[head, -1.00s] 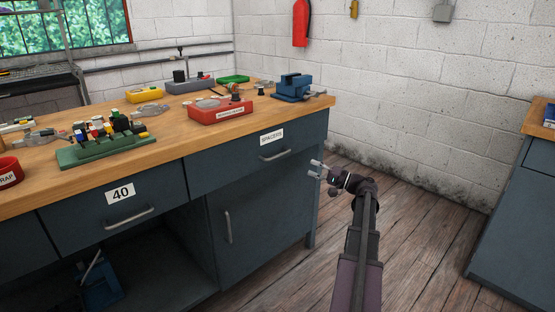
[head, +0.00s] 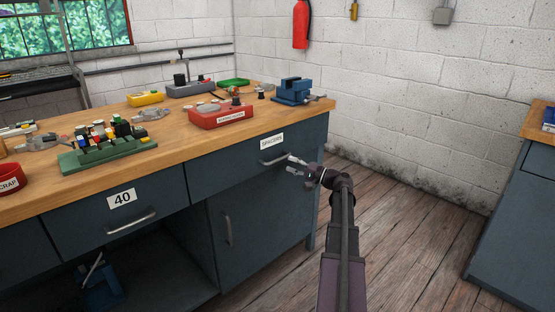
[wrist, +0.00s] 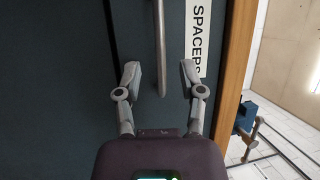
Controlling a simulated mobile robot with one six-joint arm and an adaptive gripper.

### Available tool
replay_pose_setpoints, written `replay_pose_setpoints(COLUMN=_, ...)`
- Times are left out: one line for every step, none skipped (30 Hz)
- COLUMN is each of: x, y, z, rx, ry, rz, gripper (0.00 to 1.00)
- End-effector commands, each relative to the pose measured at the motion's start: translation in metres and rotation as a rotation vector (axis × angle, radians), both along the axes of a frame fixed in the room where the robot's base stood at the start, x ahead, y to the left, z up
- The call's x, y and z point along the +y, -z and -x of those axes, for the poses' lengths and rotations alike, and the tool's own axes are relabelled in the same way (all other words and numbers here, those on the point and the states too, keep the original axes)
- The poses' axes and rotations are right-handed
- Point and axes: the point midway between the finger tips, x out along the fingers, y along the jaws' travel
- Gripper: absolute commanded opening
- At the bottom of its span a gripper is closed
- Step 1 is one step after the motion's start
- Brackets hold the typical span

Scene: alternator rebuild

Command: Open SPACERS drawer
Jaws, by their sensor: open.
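The SPACERS drawer (head: 235,167) is a dark blue-grey drawer front at the right end of the workbench and looks shut. It has a white SPACERS label (head: 271,141) and a metal bar handle (head: 272,160). The label also shows in the wrist view (wrist: 197,35). My gripper (head: 292,164) is open and empty, at the right end of the handle in the head view. In the wrist view my gripper (wrist: 161,78) has one finger on each side of the handle (wrist: 161,45), with gaps visible. I cannot tell how deep the handle sits between the fingers.
The wooden bench top (head: 170,150) carries a red box (head: 220,115), a blue vise (head: 295,90) and a green rack (head: 108,155). A drawer labelled 40 (head: 95,215) is to the left. A cabinet door (head: 255,225) is below. Floor to the right is clear.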

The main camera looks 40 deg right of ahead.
Motion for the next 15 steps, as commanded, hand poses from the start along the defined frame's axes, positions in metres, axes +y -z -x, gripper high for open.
replay_pose_setpoints(x=0.004, y=-0.003, z=-0.008, rx=0.0, ry=-0.002, rz=0.0, gripper=0.51)
replay_pose_setpoints(x=0.006, y=-0.004, z=-0.012, rx=0.0, ry=-0.003, rz=0.001, gripper=0.51)
replay_pose_setpoints(x=0.008, y=-0.005, z=-0.017, rx=0.0, ry=-0.002, rz=-0.001, gripper=0.51)
replay_pose_setpoints(x=0.01, y=-0.005, z=-0.021, rx=0.0, ry=-0.002, rz=0.0, gripper=0.51)
replay_pose_setpoints(x=0.012, y=-0.006, z=-0.024, rx=0.0, ry=-0.002, rz=0.0, gripper=0.51)
replay_pose_setpoints(x=0.014, y=-0.006, z=-0.028, rx=0.0, ry=-0.002, rz=0.0, gripper=0.51)
replay_pose_setpoints(x=0.016, y=-0.007, z=-0.031, rx=0.0, ry=-0.002, rz=-0.001, gripper=0.51)
replay_pose_setpoints(x=0.017, y=-0.008, z=-0.034, rx=0.0, ry=-0.002, rz=-0.001, gripper=0.51)
replay_pose_setpoints(x=0.019, y=-0.008, z=-0.037, rx=0.0, ry=-0.001, rz=-0.001, gripper=0.51)
replay_pose_setpoints(x=0.02, y=-0.008, z=-0.039, rx=0.0, ry=-0.001, rz=0.0, gripper=0.51)
replay_pose_setpoints(x=0.021, y=-0.009, z=-0.041, rx=0.0, ry=-0.001, rz=0.0, gripper=0.51)
replay_pose_setpoints(x=0.022, y=-0.009, z=-0.043, rx=0.0, ry=-0.001, rz=0.0, gripper=0.51)
replay_pose_setpoints(x=0.022, y=-0.009, z=-0.044, rx=0.0, ry=-0.001, rz=0.0, gripper=0.51)
replay_pose_setpoints(x=0.023, y=-0.009, z=-0.045, rx=0.0, ry=-0.001, rz=0.0, gripper=0.51)
replay_pose_setpoints(x=0.024, y=-0.009, z=-0.046, rx=0.0, ry=-0.001, rz=0.0, gripper=0.51)
